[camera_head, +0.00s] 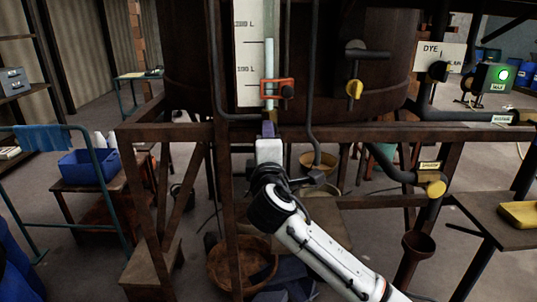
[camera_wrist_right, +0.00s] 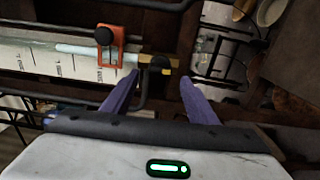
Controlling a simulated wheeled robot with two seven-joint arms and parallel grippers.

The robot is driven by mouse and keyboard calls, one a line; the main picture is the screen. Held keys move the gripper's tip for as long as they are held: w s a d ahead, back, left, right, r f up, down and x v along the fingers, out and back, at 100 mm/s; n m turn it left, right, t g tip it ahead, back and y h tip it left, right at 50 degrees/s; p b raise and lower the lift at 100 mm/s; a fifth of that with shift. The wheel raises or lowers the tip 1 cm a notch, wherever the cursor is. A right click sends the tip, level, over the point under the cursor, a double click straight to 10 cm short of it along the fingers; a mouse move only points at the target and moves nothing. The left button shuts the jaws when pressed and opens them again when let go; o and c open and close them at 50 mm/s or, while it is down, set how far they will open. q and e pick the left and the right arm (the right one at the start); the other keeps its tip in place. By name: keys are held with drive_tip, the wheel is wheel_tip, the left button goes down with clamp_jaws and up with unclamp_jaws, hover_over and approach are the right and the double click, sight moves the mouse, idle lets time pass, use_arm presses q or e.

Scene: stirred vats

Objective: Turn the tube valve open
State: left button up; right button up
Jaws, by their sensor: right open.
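The sight tube (camera_head: 269,58) stands upright in front of the white scale board (camera_head: 248,85) on the vat, with an orange slider (camera_head: 277,88) across it. In the head view, my right gripper (camera_head: 268,130) is below the slider and largely hides the valve. My left gripper is out of view.
A wooden beam (camera_head: 370,132) crosses in front of the vat (camera_head: 385,60). Dark pipes run down both sides of the tube.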

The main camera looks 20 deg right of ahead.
drive_tip(key=v, duration=0.6)
drive_tip(key=shift+b, duration=0.3)
drive_tip(key=shift+s, duration=0.1)
drive_tip(key=s+a+f+m+g+y, duration=0.1)
drive_tip(key=s+f+m+g+y, duration=0.2)
drive_tip(key=f, duration=1)
drive_tip(key=s+a+f+g+y, duration=0.2)
drive_tip(key=s+f, duration=0.3)
drive_tip(key=f, duration=0.9)
drive_tip(key=s+d+f+m+g+y, duration=0.1)
drive_tip(key=s+f+m+g, duration=0.1)
drive_tip(key=s+f+m, duration=0.3)
drive_tip(key=s+d+f+m+g+y, duration=0.1)
drive_tip(key=s+f+m, duration=0.4)
drive_tip(key=s+f, duration=0.9)
drive_tip(key=s, duration=0.6)
drive_tip(key=shift+s+d+g, duration=0.2)
drive_tip(key=shift+s+g, duration=0.2)
